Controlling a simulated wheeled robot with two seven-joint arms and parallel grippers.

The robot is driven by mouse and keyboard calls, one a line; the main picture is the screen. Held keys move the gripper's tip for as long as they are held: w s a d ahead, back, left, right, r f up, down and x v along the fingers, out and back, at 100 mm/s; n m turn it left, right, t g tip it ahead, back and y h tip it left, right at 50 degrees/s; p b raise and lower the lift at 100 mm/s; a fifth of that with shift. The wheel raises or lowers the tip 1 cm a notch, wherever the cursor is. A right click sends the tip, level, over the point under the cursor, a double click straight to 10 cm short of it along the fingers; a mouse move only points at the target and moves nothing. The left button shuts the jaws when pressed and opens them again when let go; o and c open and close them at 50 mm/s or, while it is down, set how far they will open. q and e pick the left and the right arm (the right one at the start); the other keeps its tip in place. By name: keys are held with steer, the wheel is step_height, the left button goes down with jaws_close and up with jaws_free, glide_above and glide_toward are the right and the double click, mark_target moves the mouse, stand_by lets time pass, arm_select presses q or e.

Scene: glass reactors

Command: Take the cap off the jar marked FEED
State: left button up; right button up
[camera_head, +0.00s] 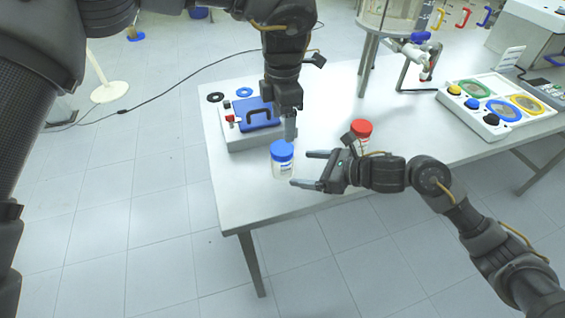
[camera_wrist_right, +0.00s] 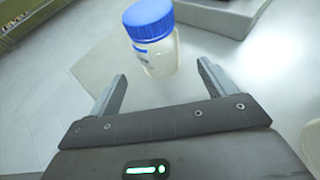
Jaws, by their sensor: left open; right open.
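A clear jar with a blue cap (camera_head: 282,150) stands upright near the table's front left edge; it also shows in the right wrist view (camera_wrist_right: 158,55). A second jar with a red cap (camera_head: 361,129) stands to its right, partly hidden by my right gripper. The lettering on both labels is too small to read, so I cannot tell which is marked FEED. My right gripper (camera_head: 300,168) is open, its fingers pointing at the blue-capped jar, which lies just beyond the fingertips. My left gripper (camera_head: 289,128) is open and points down just above and behind the blue cap.
A grey box with a blue panel and black handle (camera_head: 259,115) stands behind the blue-capped jar. A board with coloured rings and knobs (camera_head: 497,106) and a stand with a valve (camera_head: 420,60) are at the right. The table (camera_head: 262,207) is clear in front.

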mark_target(282, 148)
arm_select(q)
steer(key=shift+a, duration=0.1)
arm_select(e)
steer(key=x, duration=0.7)
steer(key=shift+a+f, duration=0.15)
steer(key=shift+a, duration=0.15)
steer(key=c, duration=1.6)
arm_select(q)
steer(key=shift+s+f, duration=0.1)
steer(key=shift+f, duration=0.05)
arm_select(e)
jaws_close()
arm_select(q)
steer(key=m, duration=0.6)
steer(key=shift+d, duration=0.2)
steer(key=m, duration=0.3)
steer(key=shift+m, duration=0.4)
steer(key=m, duration=0.3)
steer(key=shift+a+m, duration=0.2)
steer(key=shift+m, duration=0.2)
steer(key=shift+f, duration=3.85)
